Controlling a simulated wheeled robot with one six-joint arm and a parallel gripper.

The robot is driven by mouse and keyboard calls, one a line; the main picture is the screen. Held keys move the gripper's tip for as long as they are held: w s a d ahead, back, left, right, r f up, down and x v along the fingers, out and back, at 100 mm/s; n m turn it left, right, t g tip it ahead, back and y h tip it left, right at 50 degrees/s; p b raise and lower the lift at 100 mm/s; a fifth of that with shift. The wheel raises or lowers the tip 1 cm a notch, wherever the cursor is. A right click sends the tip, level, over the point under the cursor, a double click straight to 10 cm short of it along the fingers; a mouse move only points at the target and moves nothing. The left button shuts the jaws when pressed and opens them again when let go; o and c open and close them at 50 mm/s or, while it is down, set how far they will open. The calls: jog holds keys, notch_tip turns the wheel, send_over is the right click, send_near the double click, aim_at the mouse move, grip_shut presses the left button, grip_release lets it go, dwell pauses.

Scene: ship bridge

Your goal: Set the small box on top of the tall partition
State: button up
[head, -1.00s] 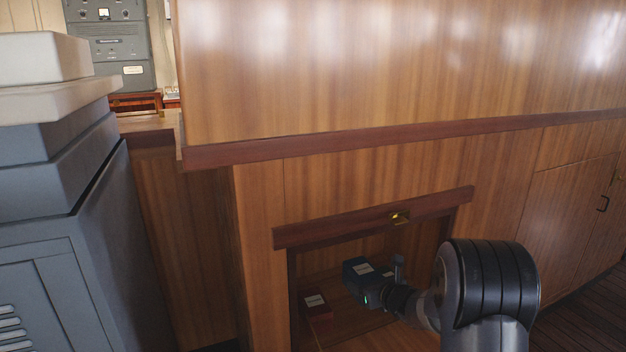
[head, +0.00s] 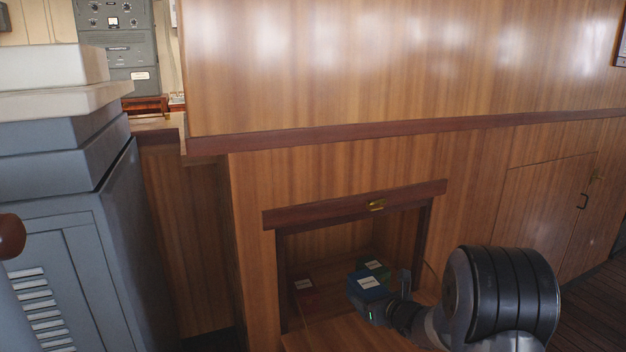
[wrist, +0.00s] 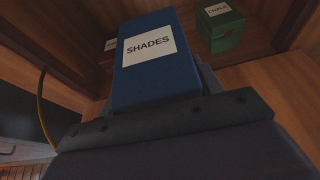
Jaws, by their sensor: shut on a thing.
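My gripper (head: 378,306) is shut on a small blue box (head: 372,284) with a white label. It holds the box at the front of an open recess in the wood panelling. In the wrist view the blue box (wrist: 150,80) reads SHADES and sits against the dark gripper (wrist: 170,125). A tall wood-panelled partition (head: 400,70) rises above the recess, with a dark rail along its lower edge. Its top is outside the head view, so I cannot see the surface there.
In the recess stand a green box (head: 377,266), also in the wrist view (wrist: 222,32), and a red box (head: 302,287). A dark header bar (head: 355,204) with a brass fitting spans the opening. A grey cabinet (head: 70,220) stands at left. Dark planked floor (head: 590,310) shows at right.

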jog(key=s+m, duration=0.1)
jog(key=s, duration=1)
notch_tip(320, 180, up, 33)
jog(key=h+p, duration=0.1)
jog(key=p, duration=3.1)
jog(key=shift+s, duration=0.15)
jog(key=shift+f, duration=0.15)
